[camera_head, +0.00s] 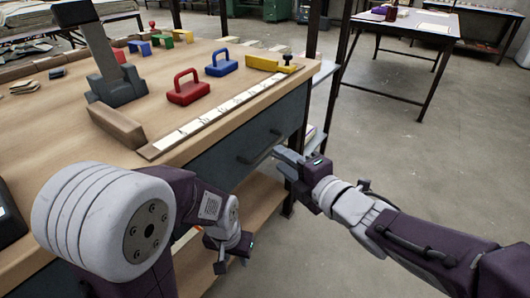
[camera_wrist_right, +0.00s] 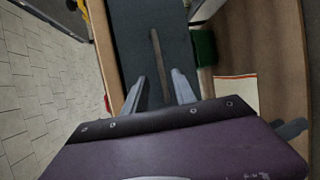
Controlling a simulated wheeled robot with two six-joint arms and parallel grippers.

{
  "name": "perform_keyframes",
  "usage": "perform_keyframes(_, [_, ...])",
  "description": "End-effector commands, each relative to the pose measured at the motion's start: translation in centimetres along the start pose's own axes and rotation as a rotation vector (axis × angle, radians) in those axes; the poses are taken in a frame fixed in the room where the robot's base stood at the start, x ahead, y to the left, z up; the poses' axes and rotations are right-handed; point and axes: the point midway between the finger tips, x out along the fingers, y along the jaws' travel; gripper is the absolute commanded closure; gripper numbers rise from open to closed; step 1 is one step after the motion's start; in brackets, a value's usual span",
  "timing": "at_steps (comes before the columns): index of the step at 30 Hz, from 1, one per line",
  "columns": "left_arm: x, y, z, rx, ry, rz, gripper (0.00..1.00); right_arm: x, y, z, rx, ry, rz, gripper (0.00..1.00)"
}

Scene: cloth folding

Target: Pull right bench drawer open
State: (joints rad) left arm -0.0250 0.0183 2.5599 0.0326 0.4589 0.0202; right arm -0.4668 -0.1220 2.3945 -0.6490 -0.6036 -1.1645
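The bench drawer (camera_head: 222,163) has a dark grey front under the wooden bench top and looks flush with it. Its bar handle (camera_head: 262,152) stands out from the front. In the right wrist view the handle (camera_wrist_right: 158,60) is a thin bar running up the dark drawer front (camera_wrist_right: 190,40). My right gripper (camera_head: 284,160) is at the handle's right end, in front of the drawer. In the wrist view my right gripper (camera_wrist_right: 157,88) has its fingers apart, with the handle between them and clear of both. My left gripper (camera_head: 231,258) hangs low below the drawer; its finger gap is unclear.
The wooden bench top (camera_head: 50,130) carries a red block with handle (camera_head: 188,88), a blue one (camera_head: 221,64), a pale ruler strip (camera_head: 215,118) and a grey tool stand (camera_head: 115,84). A lower shelf (camera_head: 262,195) lies under the drawer. The floor (camera_head: 365,135) at right is clear.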

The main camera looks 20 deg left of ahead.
Motion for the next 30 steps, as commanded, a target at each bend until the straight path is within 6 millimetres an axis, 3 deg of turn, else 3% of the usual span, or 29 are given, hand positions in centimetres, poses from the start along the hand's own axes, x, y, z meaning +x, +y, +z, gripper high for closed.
perform_keyframes(3, [1.0, 0.0, 0.1, 0.000, -0.001, 0.000, 0.64, 2.8, -0.5, -0.1, 0.002, 0.002, -0.003, 0.68])
perform_keyframes(9, [1.1, 0.0, 0.1, 0.000, -0.001, 0.000, 0.64, 6.2, -0.2, 0.0, 0.001, 0.001, -0.004, 0.68])
perform_keyframes(20, [1.1, 0.0, 0.1, 0.000, -0.001, 0.000, 0.64, 7.3, -0.1, 0.0, 0.002, -0.002, -0.002, 0.68])
perform_keyframes(24, [1.1, 0.0, 0.1, 0.000, -0.001, 0.000, 0.64, 7.3, -0.1, 0.0, 0.002, -0.001, -0.002, 1.00])
perform_keyframes(30, [1.1, 0.0, 0.1, 0.000, -0.001, 0.000, 0.64, 7.3, -0.2, 0.0, 0.002, -0.001, -0.002, 1.00])
